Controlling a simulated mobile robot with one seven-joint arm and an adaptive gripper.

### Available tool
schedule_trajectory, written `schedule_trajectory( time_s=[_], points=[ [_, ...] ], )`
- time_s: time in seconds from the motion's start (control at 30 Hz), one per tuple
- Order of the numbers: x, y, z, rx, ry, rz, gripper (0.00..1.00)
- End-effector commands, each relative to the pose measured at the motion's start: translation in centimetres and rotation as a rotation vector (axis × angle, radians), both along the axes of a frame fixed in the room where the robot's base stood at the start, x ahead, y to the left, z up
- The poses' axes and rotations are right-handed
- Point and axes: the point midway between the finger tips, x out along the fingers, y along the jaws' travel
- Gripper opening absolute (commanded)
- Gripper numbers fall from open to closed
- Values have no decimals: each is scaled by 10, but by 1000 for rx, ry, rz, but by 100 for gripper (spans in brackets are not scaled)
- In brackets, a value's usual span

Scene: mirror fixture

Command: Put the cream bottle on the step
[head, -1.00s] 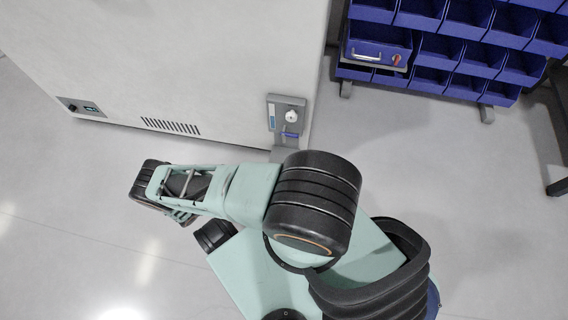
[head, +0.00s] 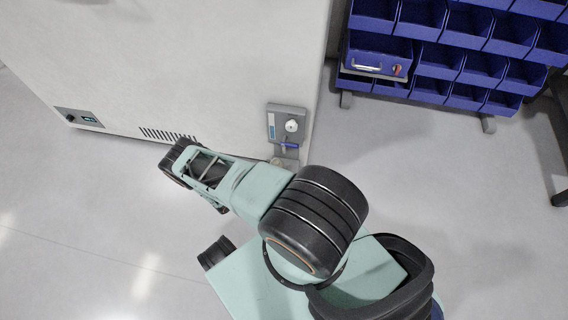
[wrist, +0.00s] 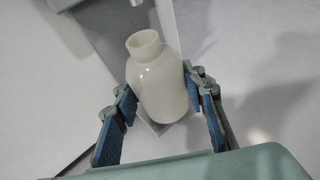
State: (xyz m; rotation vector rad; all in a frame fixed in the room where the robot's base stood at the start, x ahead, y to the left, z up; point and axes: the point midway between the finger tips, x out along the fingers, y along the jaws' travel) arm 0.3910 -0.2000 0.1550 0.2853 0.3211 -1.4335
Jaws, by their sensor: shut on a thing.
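The cream bottle (wrist: 160,88) shows in the wrist view, with its open neck toward the top of the picture. My gripper (wrist: 162,92) is shut on it, with one blue-padded finger at each side of its body. A small grey ledge (head: 291,154), possibly the step, shows below the wall fixture, partly hidden by my arm. A grey edge shows under the bottle in the wrist view; contact is unclear.
A rack of blue bins (head: 440,65) stands at the upper right. The floor (head: 100,230) at the left is clear.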

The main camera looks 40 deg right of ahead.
Motion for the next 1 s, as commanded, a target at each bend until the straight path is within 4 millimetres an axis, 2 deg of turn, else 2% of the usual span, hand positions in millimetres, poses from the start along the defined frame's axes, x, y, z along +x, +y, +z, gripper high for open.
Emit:
schedule_trajectory(
  time_s=[0.27,0.33,0.6,0.63,0.7,1.0],
  points=[
    [4,-46,-3,-1,0,-4,11],
    [4,-43,-14,0,-1,-1,11],
    [5,-43,-15,0,0,0,11],
    [5,-42,-15,1,0,0,39],
    [5,-42,-15,1,0,-1,45],
    [5,-41,-14,0,0,0,45]
  ],
)
